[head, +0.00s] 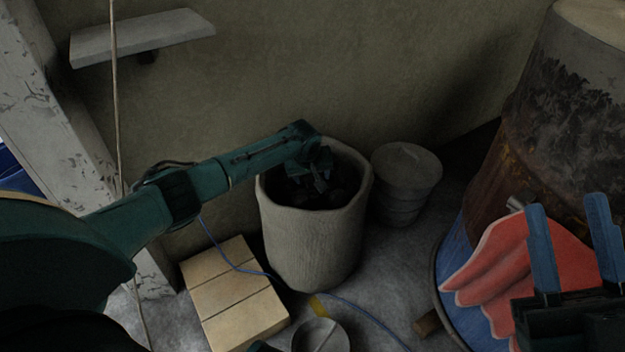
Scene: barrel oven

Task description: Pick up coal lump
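Dark coal lumps (338,194) lie inside a tall, pale, rough-sided container (312,240) near the wall. They are in shadow, and single lumps are hard to tell apart. My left arm reaches in from the left, and my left gripper (320,175) points down into the container's mouth, over or among the coal. Its fingers are dark against the coal, so I cannot tell whether they hold a lump. My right gripper (567,207) is at the lower right, far from the coal, with its two blue fingers spread and nothing visible between them.
A grey lidded pot (406,172) stands right of the container. A rusty barrel (560,110) fills the right side, with a red glove-like thing (505,265) before it. Pale bricks (232,300) and a small round dish (320,338) lie in front. A shelf (140,35) is on the wall.

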